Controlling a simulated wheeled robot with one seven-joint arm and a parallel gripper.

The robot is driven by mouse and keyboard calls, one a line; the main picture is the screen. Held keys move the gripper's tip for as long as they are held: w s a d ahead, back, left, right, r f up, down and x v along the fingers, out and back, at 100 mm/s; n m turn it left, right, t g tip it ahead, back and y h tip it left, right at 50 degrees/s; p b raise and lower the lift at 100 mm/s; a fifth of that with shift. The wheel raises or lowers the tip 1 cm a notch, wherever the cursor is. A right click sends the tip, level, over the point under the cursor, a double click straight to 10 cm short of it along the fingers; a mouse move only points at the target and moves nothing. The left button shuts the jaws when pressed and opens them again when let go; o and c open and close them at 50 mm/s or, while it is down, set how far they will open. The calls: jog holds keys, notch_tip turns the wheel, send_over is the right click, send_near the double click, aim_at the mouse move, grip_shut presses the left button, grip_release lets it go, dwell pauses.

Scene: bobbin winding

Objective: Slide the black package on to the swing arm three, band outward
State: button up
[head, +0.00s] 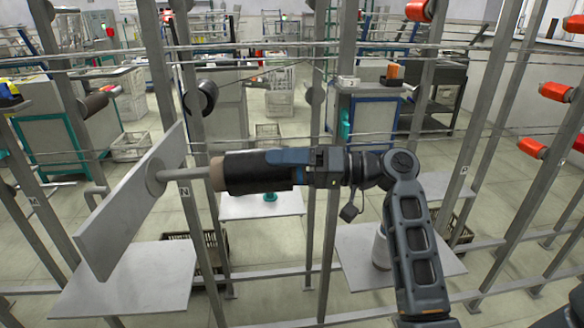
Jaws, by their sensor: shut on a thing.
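The black package (245,172) is held level in front of a metal post, with a tan core end (217,174) facing left. My gripper (284,157) reaches in from the right and is shut on the package's right end. A grey rod (188,174), apparently the swing arm, juts right from a round disc (157,175) on a tilted grey plate (128,205). The rod's visible end meets the tan core end; how far it runs inside is hidden. I see no number on this arm.
Metal posts and thin horizontal rails stand behind and on both sides. Another dark package (201,97) hangs above on a post. Orange packages (556,92) sit at the right. Grey shelves (150,278) lie below, one carrying a pale cylinder (381,250).

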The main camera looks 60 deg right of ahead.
jog(key=shift+w+a, duration=0.1)
jog(key=shift+a+f+x, duration=0.1)
jog(key=shift+x, duration=1.35)
jog(key=shift+a+f+x, duration=0.1)
jog(key=shift+a+x, duration=0.05)
jog(key=shift+x, duration=1.25)
jog(key=shift+a+b+x, duration=0.25)
jog(key=shift+b+x, duration=0.1)
jog(key=shift+x, duration=1.8)
jog(key=shift+f, duration=0.15)
jog(key=shift+f+b, duration=0.45)
jog(key=shift+f, duration=0.05)
jog(key=o, duration=0.8)
jog(key=shift+o, duration=0.2)
jog(key=shift+s+d, duration=0.1)
jog(key=shift+s, duration=0.2)
